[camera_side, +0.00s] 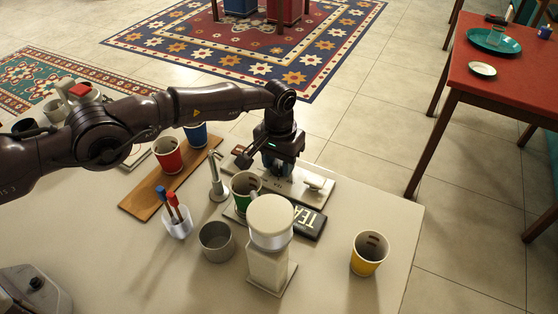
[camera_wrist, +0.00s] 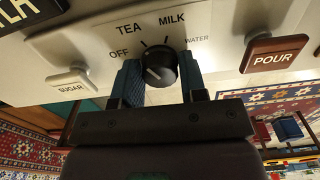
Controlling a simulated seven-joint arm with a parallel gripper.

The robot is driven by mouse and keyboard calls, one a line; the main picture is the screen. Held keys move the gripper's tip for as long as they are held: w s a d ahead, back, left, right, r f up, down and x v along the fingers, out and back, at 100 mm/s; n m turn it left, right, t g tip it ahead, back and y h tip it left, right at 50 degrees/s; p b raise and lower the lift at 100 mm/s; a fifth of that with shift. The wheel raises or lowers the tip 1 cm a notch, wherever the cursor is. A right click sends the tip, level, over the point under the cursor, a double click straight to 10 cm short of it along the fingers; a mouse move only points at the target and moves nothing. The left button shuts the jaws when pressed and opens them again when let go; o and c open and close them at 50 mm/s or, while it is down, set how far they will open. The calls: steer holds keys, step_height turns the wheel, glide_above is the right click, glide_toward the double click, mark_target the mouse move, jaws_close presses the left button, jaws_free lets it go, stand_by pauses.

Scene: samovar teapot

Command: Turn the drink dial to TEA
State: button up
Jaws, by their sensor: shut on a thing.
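The drink dial (camera_wrist: 161,62) is a round black knob on a pale panel (camera_wrist: 215,45), in the wrist view. The labels OFF, TEA, MILK and WATER arc around it from left to right. A short white mark shows on its face, slanted on the left side; I cannot tell for sure which label it points to. My gripper (camera_wrist: 160,80) has its two blue fingers on either side of the dial, shut on it. In the side view my gripper (camera_side: 280,160) is at the back of the machine, and the dial is hidden there.
A SUGAR lever (camera_wrist: 70,80) is left of the dial and a brown POUR lever (camera_wrist: 272,52) is right of it. In the side view, a green cup (camera_side: 244,187), a grey cup (camera_side: 216,242) and a yellow cup (camera_side: 369,254) stand on the table (camera_side: 330,275).

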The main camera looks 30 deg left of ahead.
mark_target(279, 163)
steer(key=shift+m, duration=0.3)
stand_by(0.4)
steer(key=o, duration=0.9)
steer(key=shift+r, duration=0.1)
step_height(279, 163, up, 13)
steer(key=shift+f, duration=0.1)
